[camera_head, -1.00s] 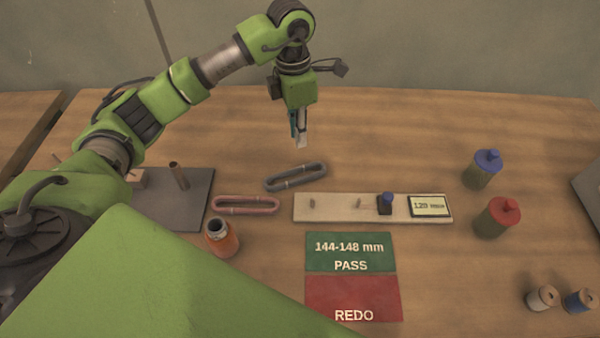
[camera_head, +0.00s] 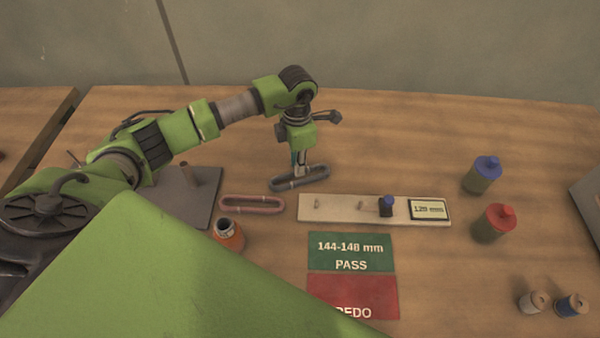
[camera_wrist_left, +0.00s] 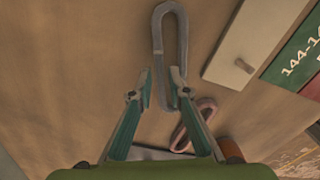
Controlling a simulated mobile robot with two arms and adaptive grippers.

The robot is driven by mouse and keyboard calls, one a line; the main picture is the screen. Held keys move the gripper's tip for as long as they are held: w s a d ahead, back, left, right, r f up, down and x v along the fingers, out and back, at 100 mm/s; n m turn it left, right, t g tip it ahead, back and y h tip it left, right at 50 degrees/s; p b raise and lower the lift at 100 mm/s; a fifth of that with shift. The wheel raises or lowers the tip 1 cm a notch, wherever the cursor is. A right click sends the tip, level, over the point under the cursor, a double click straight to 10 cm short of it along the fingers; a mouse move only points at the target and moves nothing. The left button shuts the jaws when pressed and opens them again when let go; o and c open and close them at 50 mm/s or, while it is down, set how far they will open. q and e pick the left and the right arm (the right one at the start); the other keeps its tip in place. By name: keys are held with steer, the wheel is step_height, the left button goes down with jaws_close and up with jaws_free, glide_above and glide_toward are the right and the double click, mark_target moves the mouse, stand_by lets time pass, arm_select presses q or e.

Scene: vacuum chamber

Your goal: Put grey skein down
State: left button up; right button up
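The grey skein (camera_head: 313,184), a long closed loop with light ties, lies flat on the wooden table behind the measuring board. It also shows in the left wrist view (camera_wrist_left: 161,45). My left gripper (camera_head: 301,173) points down at the skein, its fingertips low over the loop. In the left wrist view the two teal fingers (camera_wrist_left: 161,75) are apart, with a strand of the skein showing between them. The right fingertip overlaps part of the loop; whether either finger touches it I cannot tell. My right gripper is in neither view.
A pink skein (camera_head: 252,211) lies just left of the pale measuring board (camera_head: 338,209) with its display (camera_head: 429,209). Green PASS (camera_head: 350,252) and red REDO (camera_head: 352,295) mats lie in front.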

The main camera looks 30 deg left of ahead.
arm_select(q)
steer(key=shift+f, duration=0.95)
steer(key=shift+c, duration=0.4)
jaws_close()
steer(key=shift+r, duration=0.1)
